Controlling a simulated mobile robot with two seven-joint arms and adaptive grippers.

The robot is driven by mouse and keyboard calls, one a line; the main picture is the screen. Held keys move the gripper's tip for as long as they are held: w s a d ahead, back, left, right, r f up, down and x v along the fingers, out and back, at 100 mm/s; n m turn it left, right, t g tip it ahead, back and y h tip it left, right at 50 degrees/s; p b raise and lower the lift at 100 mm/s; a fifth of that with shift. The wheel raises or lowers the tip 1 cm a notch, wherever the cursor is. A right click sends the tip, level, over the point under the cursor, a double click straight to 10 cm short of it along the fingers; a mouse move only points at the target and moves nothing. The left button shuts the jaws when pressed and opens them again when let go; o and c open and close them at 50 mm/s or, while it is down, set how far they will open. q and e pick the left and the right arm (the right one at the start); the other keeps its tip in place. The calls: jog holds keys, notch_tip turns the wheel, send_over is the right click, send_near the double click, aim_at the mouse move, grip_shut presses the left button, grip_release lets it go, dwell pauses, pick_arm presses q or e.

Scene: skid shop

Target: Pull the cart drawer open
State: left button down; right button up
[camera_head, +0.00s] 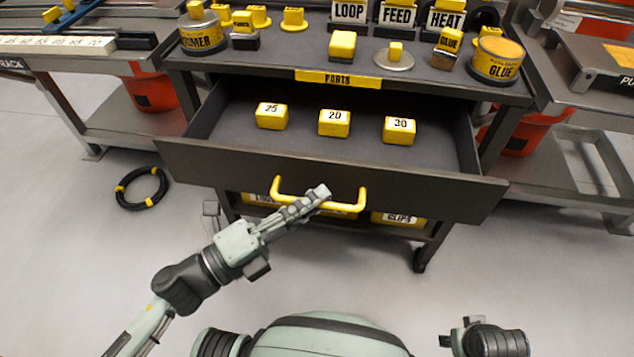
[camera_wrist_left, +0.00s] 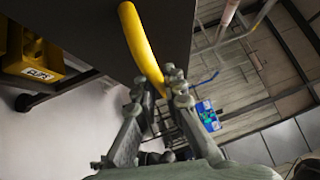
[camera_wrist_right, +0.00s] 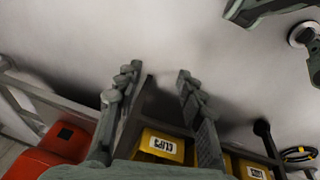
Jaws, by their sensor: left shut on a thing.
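The cart drawer (camera_head: 330,172) stands pulled out from under the cart top (camera_head: 270,62). Inside it sit yellow blocks marked 25 (camera_head: 271,116), 20 (camera_head: 334,123) and 30 (camera_head: 398,130). Its yellow handle (camera_head: 345,207) is on the dark front panel. My left gripper (camera_head: 318,194) is shut on the handle's bar, and the handle also shows between the fingers in the left wrist view (camera_wrist_left: 138,45). My right gripper (camera_wrist_right: 155,82) is open and empty in the right wrist view, with its fingers apart.
Yellow bins, one marked CLIPS (camera_head: 398,219), stand on the cart's lower shelf. Cans, labelled blocks and a GLUE tin (camera_head: 497,60) crowd the cart top. A coiled black cable (camera_head: 142,188) lies on the floor at left. Benches with red bins flank the cart.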

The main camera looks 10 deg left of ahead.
pick_arm(q)
jog(key=shift+s, duration=0.9)
jog(key=c, duration=1.6)
grip_release()
jog(key=v, duration=1.2)
jog(key=shift+s+f, duration=0.1)
jog(key=shift+s, duration=0.05)
